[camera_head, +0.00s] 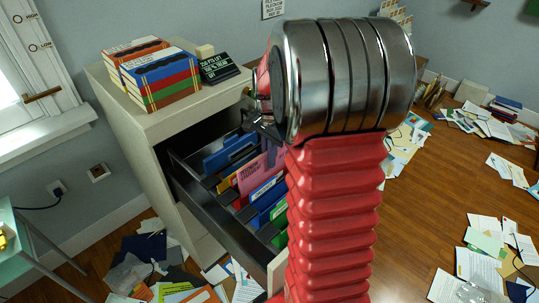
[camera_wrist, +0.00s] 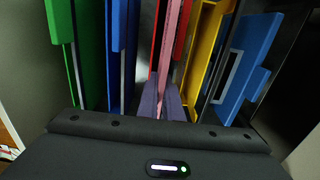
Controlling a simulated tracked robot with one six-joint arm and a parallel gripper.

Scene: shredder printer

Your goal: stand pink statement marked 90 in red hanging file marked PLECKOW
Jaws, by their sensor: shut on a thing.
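The pink statement (camera_head: 252,175) is upright among the hanging files in the open drawer. In the wrist view it is a thin pink edge (camera_wrist: 170,45) running between my fingertips. My gripper (camera_wrist: 162,92) is shut on it; in the head view the gripper (camera_head: 262,122) is partly hidden by my arm. Red panels (camera_wrist: 156,38) of a hanging file show on both sides of the pink sheet, so it appears to be between them. How deep its lower edge sits cannot be seen. No label is readable in the wrist view.
The open drawer (camera_head: 215,205) belongs to a beige cabinet (camera_head: 150,120). Yellow (camera_wrist: 205,45), blue (camera_wrist: 245,60) and green (camera_wrist: 60,25) files stand close by. Books (camera_head: 160,80) and a black sign (camera_head: 218,67) stand on top. Loose papers litter the floor (camera_head: 170,270).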

